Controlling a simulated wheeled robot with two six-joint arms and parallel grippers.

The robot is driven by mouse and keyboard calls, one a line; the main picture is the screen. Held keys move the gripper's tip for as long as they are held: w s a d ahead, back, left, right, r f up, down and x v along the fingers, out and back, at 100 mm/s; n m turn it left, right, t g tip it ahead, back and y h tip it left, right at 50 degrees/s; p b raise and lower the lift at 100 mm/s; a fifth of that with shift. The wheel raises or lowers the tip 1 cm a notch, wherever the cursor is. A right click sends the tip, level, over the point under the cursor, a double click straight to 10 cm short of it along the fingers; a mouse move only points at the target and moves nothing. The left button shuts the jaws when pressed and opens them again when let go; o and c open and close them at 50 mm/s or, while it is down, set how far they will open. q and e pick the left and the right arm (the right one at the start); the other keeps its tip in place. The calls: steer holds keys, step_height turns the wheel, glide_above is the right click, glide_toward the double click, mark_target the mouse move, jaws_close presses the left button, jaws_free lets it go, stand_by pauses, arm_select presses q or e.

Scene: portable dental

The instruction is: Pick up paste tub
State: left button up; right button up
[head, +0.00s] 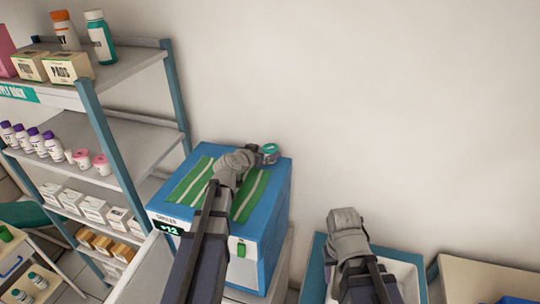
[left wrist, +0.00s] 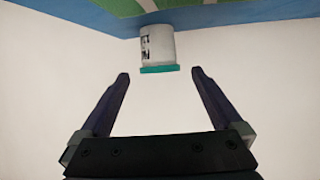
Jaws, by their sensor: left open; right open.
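The paste tub, a small white tub with a teal lid, stands at the back right of the blue chiller's top in the head view (head: 269,151). In the left wrist view the tub (left wrist: 158,46) appears upside down, ahead of and between the fingertips, with dark print on its side. My left gripper (left wrist: 160,76) is open and empty, with the tub just beyond its tips and apart from them. In the head view my left gripper (head: 256,152) is beside the tub and partly hides it. My right gripper (head: 345,219) is over a white bin, its fingers hard to make out.
The blue chiller (head: 264,251) has green and white stripes on top. A shelf rack (head: 117,138) with bottles, boxes and pink-lidded tubs stands to the left. A white bin with a blue rim (head: 408,276) is at lower right. The wall behind is bare.

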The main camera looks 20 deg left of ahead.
mark_target(268, 150)
arm_select(q)
steer(key=shift+w+f, duration=0.1)
steer(key=shift+w, duration=0.1)
steer(key=shift+w+d+f+b, duration=0.15)
steer(key=shift+w+f+b, duration=0.05)
steer(key=shift+w+b, duration=0.1)
steer(key=b+x, duration=0.1)
steer(key=x, duration=0.3)
steer(key=shift+w+f+b, duration=0.15)
steer(key=shift+b, duration=0.2)
steer(key=shift+c, duration=0.4)
steer(key=c, duration=1.4)
